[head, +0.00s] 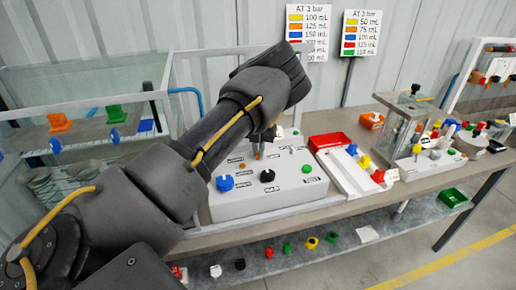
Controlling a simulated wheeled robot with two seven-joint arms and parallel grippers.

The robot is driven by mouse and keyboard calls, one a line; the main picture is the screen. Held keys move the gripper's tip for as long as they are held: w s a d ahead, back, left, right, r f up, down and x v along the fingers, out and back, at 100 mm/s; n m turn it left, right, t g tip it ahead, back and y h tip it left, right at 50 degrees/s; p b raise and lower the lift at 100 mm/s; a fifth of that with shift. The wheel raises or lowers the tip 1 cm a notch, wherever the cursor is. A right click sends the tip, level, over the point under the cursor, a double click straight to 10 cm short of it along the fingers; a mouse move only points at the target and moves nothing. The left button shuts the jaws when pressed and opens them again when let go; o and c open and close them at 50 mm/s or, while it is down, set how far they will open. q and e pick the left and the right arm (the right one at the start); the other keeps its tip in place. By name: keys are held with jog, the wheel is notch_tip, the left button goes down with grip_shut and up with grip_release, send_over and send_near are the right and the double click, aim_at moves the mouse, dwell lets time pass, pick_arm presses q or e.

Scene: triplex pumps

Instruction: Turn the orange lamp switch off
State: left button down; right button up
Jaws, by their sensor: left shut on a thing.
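The white control box (292,194) stands on the bench in the middle of the head view. Its sloped top carries a small orange lamp (242,166), a blue knob (225,183), a black knob (267,176) and a green knob (307,168). My left arm reaches over the box from the left. My left gripper (258,152) points down at the back part of the top, right of the orange lamp. It is shut on a small switch there, with a bit of orange between its fingertips. The switch is mostly hidden, so its position cannot be told. My right gripper is out of view.
A red tray (328,141) and a white rack with blue, yellow and red parts (352,170) stand right of the box. A clear-walled unit (402,124) is further right. Several coloured knobs lie on the lower shelf (350,250). Two colour charts (309,30) hang behind.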

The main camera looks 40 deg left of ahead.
pick_arm(q)
jog(key=n, duration=0.3)
jog(key=shift+n+p, duration=0.3)
jog(key=shift+w+n, duration=0.1)
jog(key=shift+n, duration=1.3)
jog(key=c, duration=1.5)
grip_release()
jog(key=shift+d, duration=0.1)
jog(key=shift+r, duration=0.15)
notch_tip(320, 180, up, 11)
jog(key=shift+f+b, duration=0.2)
jog(key=shift+b, duration=0.55)
